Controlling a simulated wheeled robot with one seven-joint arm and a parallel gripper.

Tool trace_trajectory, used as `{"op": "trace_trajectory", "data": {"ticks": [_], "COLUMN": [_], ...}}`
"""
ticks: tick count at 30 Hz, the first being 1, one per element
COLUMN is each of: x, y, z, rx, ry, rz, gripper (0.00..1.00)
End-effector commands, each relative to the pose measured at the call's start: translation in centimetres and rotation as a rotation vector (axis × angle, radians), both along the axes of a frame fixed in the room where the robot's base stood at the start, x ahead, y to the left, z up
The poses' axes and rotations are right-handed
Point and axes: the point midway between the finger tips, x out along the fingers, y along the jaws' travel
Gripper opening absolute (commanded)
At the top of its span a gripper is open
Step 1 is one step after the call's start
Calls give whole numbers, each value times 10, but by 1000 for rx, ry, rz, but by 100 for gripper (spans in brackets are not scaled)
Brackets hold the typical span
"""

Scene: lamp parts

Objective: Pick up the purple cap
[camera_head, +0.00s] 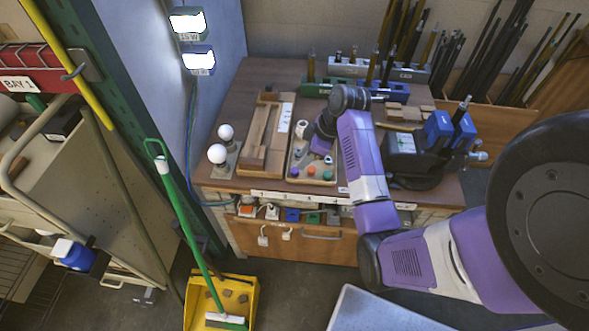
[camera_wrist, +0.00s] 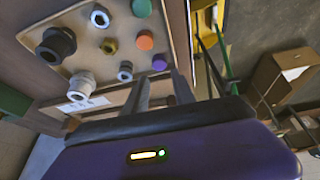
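The purple cap (camera_head: 295,171) sits in the front left corner of a shallow parts tray (camera_head: 301,181) on the workbench. In the wrist view the purple cap (camera_wrist: 159,62) shows near the tray's edge, just past my fingertips. My gripper (camera_wrist: 162,80) is open, with two grey fingers apart and nothing visible between them. In the head view my gripper (camera_head: 320,147) is over the tray, behind and right of the cap, and my arm partly hides it.
An orange cap (camera_wrist: 145,40) and a green cap (camera_wrist: 141,7) lie in a row with the purple one. Several metal fittings share the tray. A wooden fixture (camera_head: 262,140) and two white bulbs (camera_head: 217,153) stand left. Blue machinery (camera_head: 438,130) stands right.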

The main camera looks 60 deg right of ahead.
Motion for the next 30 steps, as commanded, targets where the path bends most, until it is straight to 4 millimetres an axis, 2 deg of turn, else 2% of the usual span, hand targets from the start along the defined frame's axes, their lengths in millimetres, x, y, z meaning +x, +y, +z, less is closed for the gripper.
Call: {"op": "trace_trajectory", "data": {"ticks": [2, 5, 14, 22, 30], "x": [-3, -4, 5, 16, 19], "y": [-5, -4, -1, 1, 2], "z": [7, 5, -22, -58, -66], "rx": [16, 28, 30, 30, 26], "ry": [12, 20, 21, 21, 19], "rz": [27, 45, 47, 47, 45], "gripper": [31, 31, 31, 31, 31]}}
